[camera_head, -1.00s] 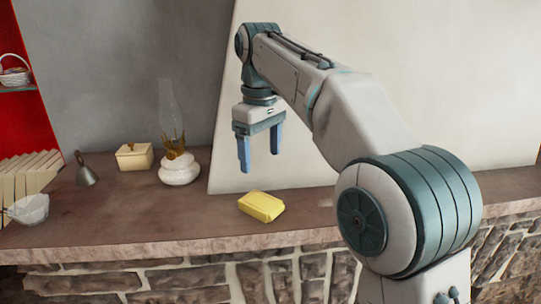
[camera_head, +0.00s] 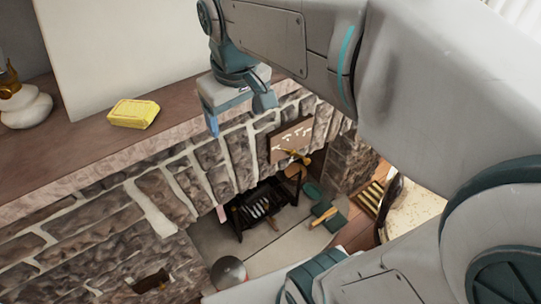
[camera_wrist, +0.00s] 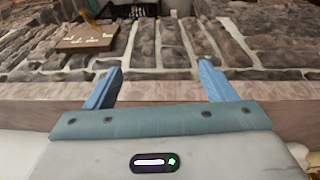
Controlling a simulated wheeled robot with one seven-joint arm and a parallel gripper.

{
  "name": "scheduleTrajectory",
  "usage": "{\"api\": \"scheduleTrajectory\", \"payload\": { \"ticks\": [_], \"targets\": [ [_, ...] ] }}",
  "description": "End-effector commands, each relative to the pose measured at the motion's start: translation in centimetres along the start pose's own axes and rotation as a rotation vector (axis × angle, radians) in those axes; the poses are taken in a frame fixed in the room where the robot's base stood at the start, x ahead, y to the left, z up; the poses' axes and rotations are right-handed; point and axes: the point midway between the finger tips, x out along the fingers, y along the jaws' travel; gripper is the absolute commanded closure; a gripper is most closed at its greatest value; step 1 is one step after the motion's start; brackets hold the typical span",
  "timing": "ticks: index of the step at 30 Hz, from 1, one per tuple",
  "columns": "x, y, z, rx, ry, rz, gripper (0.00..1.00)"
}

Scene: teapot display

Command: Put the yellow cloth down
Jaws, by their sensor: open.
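The yellow cloth (camera_head: 134,113), a folded block, lies on the brown stone ledge (camera_head: 75,143) in the head view, near the ledge's front edge. My gripper (camera_head: 238,116) is to the right of the cloth and apart from it, in front of the stone wall as seen in the head view. In the wrist view, the two blue fingers of my gripper (camera_wrist: 162,78) are spread wide with nothing between them. The cloth does not show in the wrist view.
A white pot (camera_head: 27,108) stands left of the cloth against the wall. Below the ledge is a stone wall (camera_head: 150,200) with a dark fireplace grate (camera_head: 262,208). A round table (camera_head: 412,208) stands at the right. The ledge right of the cloth is clear.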

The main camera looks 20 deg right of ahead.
Motion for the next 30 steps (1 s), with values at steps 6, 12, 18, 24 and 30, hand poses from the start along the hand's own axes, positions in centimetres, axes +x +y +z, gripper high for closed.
{"api": "scheduleTrajectory", "payload": {
  "ticks": [6,12,18,24,30],
  "targets": [
    [4.2,1.5,7.6,0.208,0.056,0.020,0.23],
    [6.1,1.6,10.4,0.287,0.079,0.025,0.23],
    [6.3,1.6,10.7,0.294,0.080,0.025,0.23],
    [6.3,1.6,10.7,0.292,0.079,0.025,0.23],
    [6.3,1.6,10.6,0.292,0.078,0.025,0.23]
  ]
}}
